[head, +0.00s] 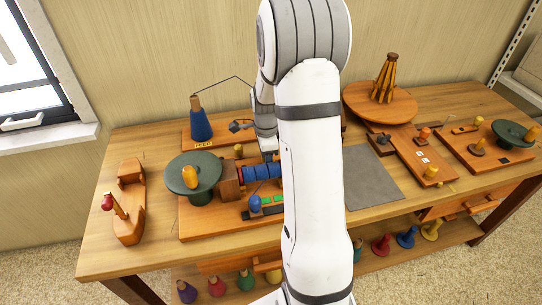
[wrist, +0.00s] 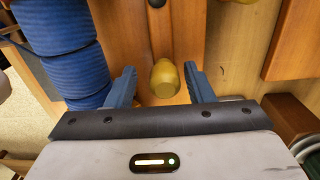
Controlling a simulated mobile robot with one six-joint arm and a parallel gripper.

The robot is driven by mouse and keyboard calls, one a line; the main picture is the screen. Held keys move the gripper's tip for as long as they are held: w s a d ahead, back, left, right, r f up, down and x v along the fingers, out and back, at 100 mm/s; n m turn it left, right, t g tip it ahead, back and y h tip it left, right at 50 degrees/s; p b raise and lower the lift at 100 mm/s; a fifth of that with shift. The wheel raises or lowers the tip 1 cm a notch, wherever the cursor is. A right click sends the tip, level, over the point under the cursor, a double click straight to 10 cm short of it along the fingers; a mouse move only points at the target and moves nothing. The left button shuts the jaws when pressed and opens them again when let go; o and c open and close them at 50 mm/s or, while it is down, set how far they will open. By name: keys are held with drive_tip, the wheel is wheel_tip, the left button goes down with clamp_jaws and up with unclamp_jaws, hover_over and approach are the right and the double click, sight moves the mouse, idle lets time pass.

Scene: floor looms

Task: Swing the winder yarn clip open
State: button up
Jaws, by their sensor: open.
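A yellow rounded knob (wrist: 165,80), which may belong to the yarn clip, stands on the wooden winder board in the wrist view. My gripper (wrist: 161,88) is open, with one blue finger on each side of the knob. A gap shows at the left finger; the right finger is very close, and I cannot tell whether it touches. In the head view my gripper (head: 267,155) is low over the winder, behind the blue yarn roll (head: 262,172). The roll also shows at the left of the wrist view (wrist: 75,70). My arm hides the winder's right part, and the clip's position is unclear.
A dark green wheel with an orange knob (head: 189,172) stands left of the roll. A blue yarn cone (head: 200,122) stands behind. A grey mat (head: 372,178) lies clear to the right.

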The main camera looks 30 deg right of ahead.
wheel_tip(320, 180, up, 8)
drive_tip(key=shift+f, duration=0.1)
idle(0.4)
idle(0.5)
